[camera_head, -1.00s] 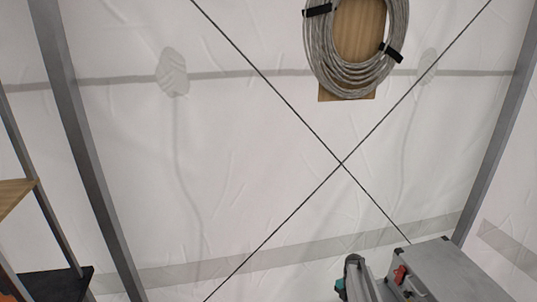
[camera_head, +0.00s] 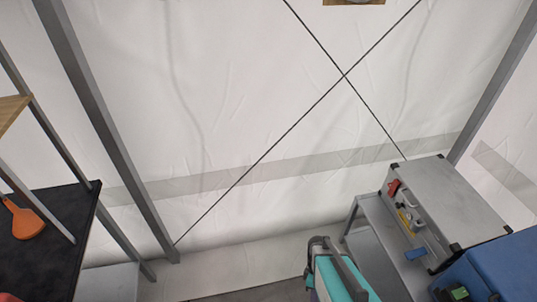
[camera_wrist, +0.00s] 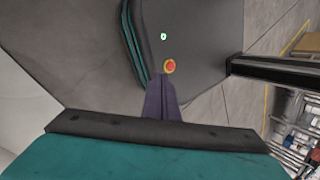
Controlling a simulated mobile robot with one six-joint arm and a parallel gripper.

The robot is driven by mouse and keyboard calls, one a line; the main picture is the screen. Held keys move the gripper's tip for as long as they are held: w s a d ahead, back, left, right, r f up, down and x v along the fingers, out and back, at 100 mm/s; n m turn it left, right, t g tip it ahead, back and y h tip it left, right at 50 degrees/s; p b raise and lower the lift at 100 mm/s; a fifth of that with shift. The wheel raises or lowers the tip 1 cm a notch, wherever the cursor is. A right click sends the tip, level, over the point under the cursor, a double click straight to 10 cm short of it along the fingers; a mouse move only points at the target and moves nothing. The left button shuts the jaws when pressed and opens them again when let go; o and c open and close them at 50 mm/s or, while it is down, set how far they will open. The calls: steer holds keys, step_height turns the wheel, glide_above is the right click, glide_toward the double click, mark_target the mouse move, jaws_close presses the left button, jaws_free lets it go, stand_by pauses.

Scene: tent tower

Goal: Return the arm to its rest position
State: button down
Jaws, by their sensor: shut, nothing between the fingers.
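My gripper (camera_wrist: 160,98) shows in the wrist view as dark fingers held together at the middle, shut and empty. Behind the fingers is a dark grey surface of my own body with a red button (camera_wrist: 169,66) and a teal edge. In the head view, part of my arm (camera_head: 338,272), teal and grey, rises at the bottom centre. My gripper cannot be made out in the head view.
A silver case (camera_head: 447,200) stands on a grey table (camera_head: 372,220) at right, close to my arm. A blue box (camera_head: 505,268) is at the lower right. A shelf (camera_head: 62,225) with an orange tool (camera_head: 24,221) stands at left. White tent wall (camera_head: 250,110) fills the back.

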steer(key=s+r+m, duration=0.2)
steer(key=s+m, duration=0.4)
steer(key=m, duration=0.7)
steer(key=shift+a+r+m, duration=0.2)
steer(key=shift+r+m, duration=0.1)
steer(key=shift+r, duration=0.05)
steer(key=c, duration=1.8)
jaws_free()
steer(key=shift+o, duration=0.2)
steer(key=shift+d, duration=0.15)
